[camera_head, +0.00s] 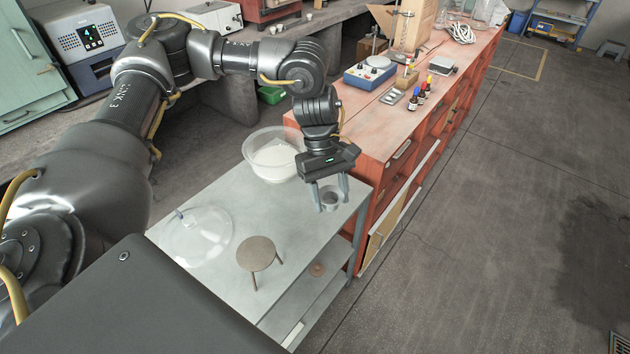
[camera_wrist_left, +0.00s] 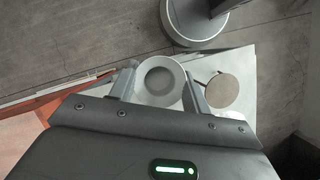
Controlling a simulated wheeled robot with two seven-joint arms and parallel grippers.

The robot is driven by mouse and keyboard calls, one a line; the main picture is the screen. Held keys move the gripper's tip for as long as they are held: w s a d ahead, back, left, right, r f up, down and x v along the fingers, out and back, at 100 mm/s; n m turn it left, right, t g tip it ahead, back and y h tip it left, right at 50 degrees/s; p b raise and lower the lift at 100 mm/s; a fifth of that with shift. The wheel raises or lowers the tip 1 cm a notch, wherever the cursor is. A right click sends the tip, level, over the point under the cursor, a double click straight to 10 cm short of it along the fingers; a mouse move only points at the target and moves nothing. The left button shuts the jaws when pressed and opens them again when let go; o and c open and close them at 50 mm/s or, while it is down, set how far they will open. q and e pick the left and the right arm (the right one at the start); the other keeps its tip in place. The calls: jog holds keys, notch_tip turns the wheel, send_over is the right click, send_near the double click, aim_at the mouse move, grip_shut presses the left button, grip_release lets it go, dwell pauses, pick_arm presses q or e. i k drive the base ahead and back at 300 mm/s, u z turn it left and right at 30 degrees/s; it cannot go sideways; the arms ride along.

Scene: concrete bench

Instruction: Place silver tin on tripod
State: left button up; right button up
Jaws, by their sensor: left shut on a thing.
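The silver tin (camera_head: 330,201) is a small open round tin. My left gripper (camera_head: 331,196) is shut on it and holds it at the right side of the grey bench. In the left wrist view the tin (camera_wrist_left: 161,80) sits between the two fingers of the gripper (camera_wrist_left: 158,88), its round inside facing the camera. The tripod (camera_head: 257,254) is a round brown top on thin legs, standing on the bench to the left of and nearer than the tin. In the wrist view the tripod (camera_wrist_left: 222,91) shows just right of the right finger. My right gripper is not in view.
A clear bowl of white material (camera_head: 252,153) stands behind the gripper. A clear glass dome (camera_head: 195,237) lies left of the tripod. The grey bench (camera_head: 222,194) has a lower shelf. An orange cabinet (camera_head: 340,128) with bottles and instruments stands behind it.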

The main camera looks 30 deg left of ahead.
aim_at(256, 253)
jog(key=u, duration=3.1)
jog(key=k, duration=1.2)
jog(key=z, duration=2.1)
